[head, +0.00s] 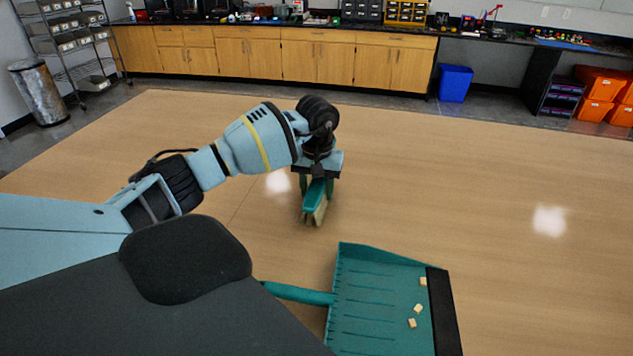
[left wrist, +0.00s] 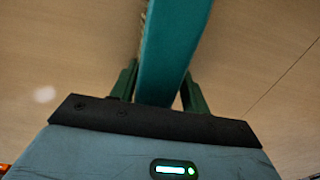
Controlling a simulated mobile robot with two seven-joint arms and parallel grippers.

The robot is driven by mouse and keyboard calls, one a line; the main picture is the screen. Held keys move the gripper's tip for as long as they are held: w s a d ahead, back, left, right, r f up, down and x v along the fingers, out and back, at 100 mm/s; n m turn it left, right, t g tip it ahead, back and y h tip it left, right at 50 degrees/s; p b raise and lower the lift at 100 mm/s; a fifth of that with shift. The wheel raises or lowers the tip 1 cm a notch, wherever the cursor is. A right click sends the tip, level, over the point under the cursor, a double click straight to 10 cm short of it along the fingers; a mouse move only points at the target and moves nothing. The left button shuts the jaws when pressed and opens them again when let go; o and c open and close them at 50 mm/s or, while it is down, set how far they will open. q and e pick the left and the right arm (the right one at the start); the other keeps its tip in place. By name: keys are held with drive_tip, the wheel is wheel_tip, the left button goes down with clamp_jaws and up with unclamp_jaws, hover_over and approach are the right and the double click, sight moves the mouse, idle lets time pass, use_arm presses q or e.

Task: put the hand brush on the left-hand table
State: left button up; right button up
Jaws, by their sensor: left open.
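The hand brush (head: 316,196) has a teal body and pale bristles. It is on or just over the wooden table (head: 480,200), directly below my left gripper (head: 316,187). In the left wrist view the teal brush (left wrist: 172,50) runs between the two dark green fingers of my left gripper (left wrist: 160,88). The fingers stand open on either side of it. I cannot tell if either finger touches it. The gripper hides part of the brush. My right gripper is out of view.
A teal dustpan (head: 375,300) with a few small wooden blocks (head: 418,308) lies on the table in front. The table is clear around the brush and to the right. Cabinets (head: 270,55), a blue bin (head: 455,83) and orange crates (head: 600,88) stand beyond it.

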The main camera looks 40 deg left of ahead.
use_arm(q)
drive_tip(key=shift+w+d+f, duration=0.15)
drive_tip(key=shift+d+f, duration=0.05)
drive_tip(key=shift+d, duration=0.15)
drive_tip(key=shift+a, duration=0.1)
wheel_tip(320, 180, up, 14)
drive_tip(key=shift+f, duration=0.25)
idle(0.4)
idle(0.5)
